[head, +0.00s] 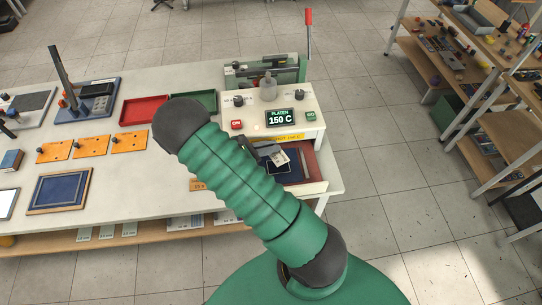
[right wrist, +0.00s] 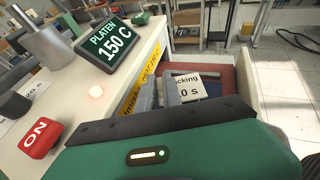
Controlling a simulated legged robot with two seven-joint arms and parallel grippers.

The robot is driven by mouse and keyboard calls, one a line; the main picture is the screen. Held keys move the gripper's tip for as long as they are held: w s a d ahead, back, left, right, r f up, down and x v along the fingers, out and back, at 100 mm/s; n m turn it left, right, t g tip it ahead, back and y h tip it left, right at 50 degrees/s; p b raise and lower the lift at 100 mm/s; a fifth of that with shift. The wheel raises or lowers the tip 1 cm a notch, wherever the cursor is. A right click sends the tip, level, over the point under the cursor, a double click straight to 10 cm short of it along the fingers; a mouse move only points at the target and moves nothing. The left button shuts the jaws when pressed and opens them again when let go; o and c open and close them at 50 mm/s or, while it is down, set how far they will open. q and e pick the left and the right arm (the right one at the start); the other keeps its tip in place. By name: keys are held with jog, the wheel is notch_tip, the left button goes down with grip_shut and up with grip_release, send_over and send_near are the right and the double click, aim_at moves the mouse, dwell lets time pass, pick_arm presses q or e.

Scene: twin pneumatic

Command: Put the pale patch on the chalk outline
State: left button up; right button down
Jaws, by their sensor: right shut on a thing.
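The pale patch (head: 279,158) is a small cream piece with dark print. It shows in the right wrist view (right wrist: 196,88), with the print partly cut off by my fingers. My right gripper (head: 264,148) is shut on the patch and holds it over the dark blue cloth (head: 292,176) in the open red drawer of the press. In the right wrist view its grey fingers (right wrist: 163,92) stand beside the drawer. Part of a thin pale chalk line shows on the cloth, but my arm and the patch hide the rest. My left gripper is out of view.
The press has a panel reading PLATEN 150 C (head: 284,118), a red ON button (head: 237,125) and a yellow hot label (head: 285,139) just above the drawer. A red tray (head: 144,110) and a green tray (head: 193,102) lie at the left. The floor at the right is clear.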

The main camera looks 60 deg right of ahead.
aim_at(271, 162)
jog(key=f, duration=0.5)
jog(key=shift+s+d+f+p, duration=0.15)
jog(key=shift+s+p, duration=0.1)
jog(key=shift+p, duration=0.05)
jog(key=shift+w+f, duration=0.1)
jog(key=shift+f, duration=0.25)
jog(key=shift+w, duration=0.1)
jog(key=shift+f, duration=0.1)
jog(key=c, duration=1.5)
grip_release()
